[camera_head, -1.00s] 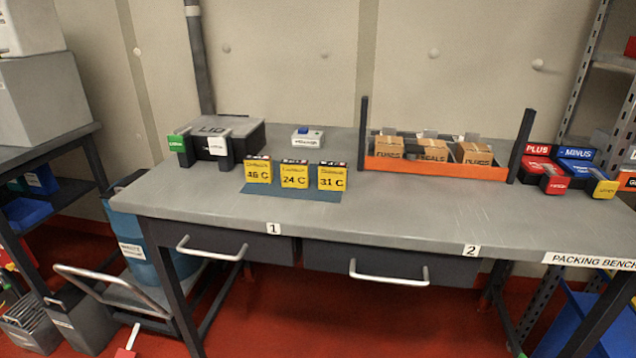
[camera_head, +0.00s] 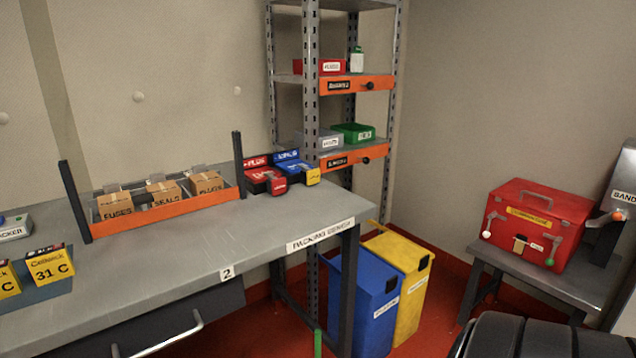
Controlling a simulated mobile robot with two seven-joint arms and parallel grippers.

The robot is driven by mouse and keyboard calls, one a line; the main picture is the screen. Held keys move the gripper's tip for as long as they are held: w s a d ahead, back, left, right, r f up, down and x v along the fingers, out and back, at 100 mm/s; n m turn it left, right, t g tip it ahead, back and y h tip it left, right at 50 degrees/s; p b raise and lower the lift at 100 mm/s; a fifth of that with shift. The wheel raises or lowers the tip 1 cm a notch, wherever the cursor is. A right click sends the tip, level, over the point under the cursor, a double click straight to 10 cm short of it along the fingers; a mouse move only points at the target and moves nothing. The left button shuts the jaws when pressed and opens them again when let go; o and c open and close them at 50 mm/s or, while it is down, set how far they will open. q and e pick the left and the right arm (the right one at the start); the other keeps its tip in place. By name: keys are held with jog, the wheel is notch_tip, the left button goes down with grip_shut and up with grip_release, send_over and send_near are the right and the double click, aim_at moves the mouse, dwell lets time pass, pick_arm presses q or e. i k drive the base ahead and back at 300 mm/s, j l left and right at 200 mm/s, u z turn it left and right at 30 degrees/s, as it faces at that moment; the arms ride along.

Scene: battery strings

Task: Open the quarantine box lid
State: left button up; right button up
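The red box (camera_head: 535,228) stands on a small grey side table at the right, and I take it to be the quarantine box. Its yellow front label is too small to read surely. Its lid (camera_head: 540,200) is down and has a grey handle (camera_head: 536,197) on top. A lever with a white knob (camera_head: 487,235) is on the front left, and one with a green knob (camera_head: 549,262) is on the front right. A tan tag (camera_head: 519,245) and a small white label sit low between them. Neither of my grippers is in view.
The packing bench (camera_head: 240,235) fills the left, with an orange tray (camera_head: 165,212) on it. Blue (camera_head: 363,300) and yellow (camera_head: 408,275) bins stand between bench and side table (camera_head: 490,262). A black ribbed shape (camera_head: 520,338) covers the lower right; I cannot tell what it is.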

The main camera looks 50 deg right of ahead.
aim_at(571, 209)
jog(key=z, duration=3)
jog(key=i+l, duration=0.1)
jog(key=i, duration=0.35)
jog(key=i+l+z, duration=0.15)
jog(key=i, duration=0.3)
